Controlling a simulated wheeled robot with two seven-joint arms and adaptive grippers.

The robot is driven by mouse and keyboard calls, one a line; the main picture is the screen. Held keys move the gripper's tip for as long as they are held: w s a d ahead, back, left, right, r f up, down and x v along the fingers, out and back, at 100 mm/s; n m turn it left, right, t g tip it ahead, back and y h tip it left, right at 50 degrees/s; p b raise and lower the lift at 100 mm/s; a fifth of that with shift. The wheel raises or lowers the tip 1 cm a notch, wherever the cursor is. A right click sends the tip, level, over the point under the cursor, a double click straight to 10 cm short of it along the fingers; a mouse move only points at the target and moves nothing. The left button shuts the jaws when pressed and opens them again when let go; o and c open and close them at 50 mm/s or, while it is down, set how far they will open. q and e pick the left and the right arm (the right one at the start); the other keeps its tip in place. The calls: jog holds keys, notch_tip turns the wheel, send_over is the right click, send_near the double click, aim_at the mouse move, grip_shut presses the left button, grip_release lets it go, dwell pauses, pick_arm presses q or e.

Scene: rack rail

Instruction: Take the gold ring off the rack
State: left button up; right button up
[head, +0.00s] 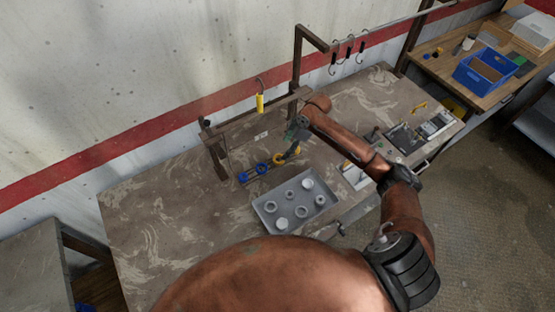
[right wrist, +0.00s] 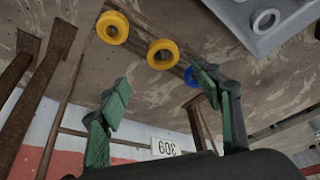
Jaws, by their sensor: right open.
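Two yellow-gold rings show at the rack's low rail (right wrist: 136,41): one (right wrist: 112,27) at its end, the other (right wrist: 162,54) beside it. In the head view one of them (head: 279,158) is partly visible near my right gripper (head: 297,133). A blue ring (right wrist: 190,77) is partly hidden behind a green finger; blue rings also show on the rail in the head view (head: 262,168). I cannot tell how the rings sit on the rail. My right gripper (right wrist: 165,88) is open and empty, with its fingers apart from the gold rings. My left gripper is not in view.
A grey tray (head: 258,209) with several round pieces stands in front of the rail. Wooden posts and a crossbar (head: 243,117) rise behind it, with a yellow item (head: 260,103) hanging there. The table's left side (head: 150,205) is clear.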

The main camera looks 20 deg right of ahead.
jog(key=shift+x, duration=0.9)
jog(key=x, duration=0.2)
jog(key=s+p+x, duration=0.1)
jog(key=x, duration=0.1)
jog(key=shift+w+f, duration=0.1)
jog(key=shift+f, duration=0.2)
jog(key=shift+w+a+f+p, duration=0.1)
jog(key=shift+a+f+p, duration=0.05)
jog(key=shift+f+p, duration=0.2)
jog(key=shift+c, duration=0.6)
jog(key=c, duration=1.1)
